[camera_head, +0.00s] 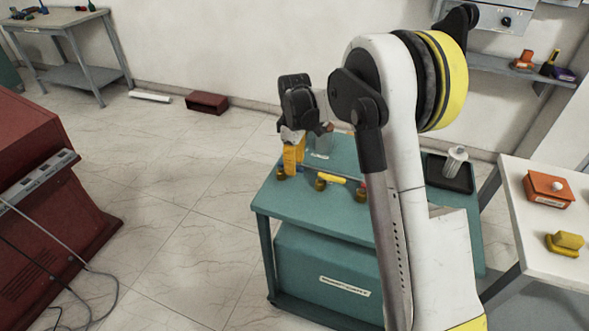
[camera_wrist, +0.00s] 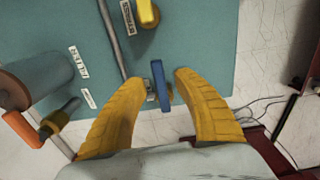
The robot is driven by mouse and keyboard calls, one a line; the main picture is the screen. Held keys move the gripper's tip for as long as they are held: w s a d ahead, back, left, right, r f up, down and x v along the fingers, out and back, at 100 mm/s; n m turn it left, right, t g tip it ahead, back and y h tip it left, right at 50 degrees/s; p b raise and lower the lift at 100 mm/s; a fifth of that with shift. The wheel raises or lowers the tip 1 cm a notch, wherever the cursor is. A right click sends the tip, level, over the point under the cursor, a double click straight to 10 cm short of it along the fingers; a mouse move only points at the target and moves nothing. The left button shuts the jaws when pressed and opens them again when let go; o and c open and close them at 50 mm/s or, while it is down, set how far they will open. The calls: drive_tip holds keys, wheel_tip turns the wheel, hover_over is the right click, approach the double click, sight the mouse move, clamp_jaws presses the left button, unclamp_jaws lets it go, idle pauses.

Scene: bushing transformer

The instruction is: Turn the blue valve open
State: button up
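The blue valve (camera_wrist: 158,84) has a narrow bar-shaped handle, seen in the wrist view at the edge of the teal table top. My gripper (camera_wrist: 158,80) is open, with one yellow finger on each side of the blue handle. Gaps show between the handle and both fingers. In the head view my gripper (camera_head: 294,155) points down over the left front part of the teal table (camera_head: 300,205).
A yellow valve handle (camera_wrist: 146,12) sits farther along the grey pipe (camera_wrist: 110,38). An orange handle (camera_wrist: 22,129) and a grey cylinder (camera_wrist: 42,78) are at the left. A black tray (camera_head: 450,178) lies right of my arm. Open floor lies left of the table.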

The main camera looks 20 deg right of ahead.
drive_tip(key=shift+f, duration=0.35)
clamp_jaws()
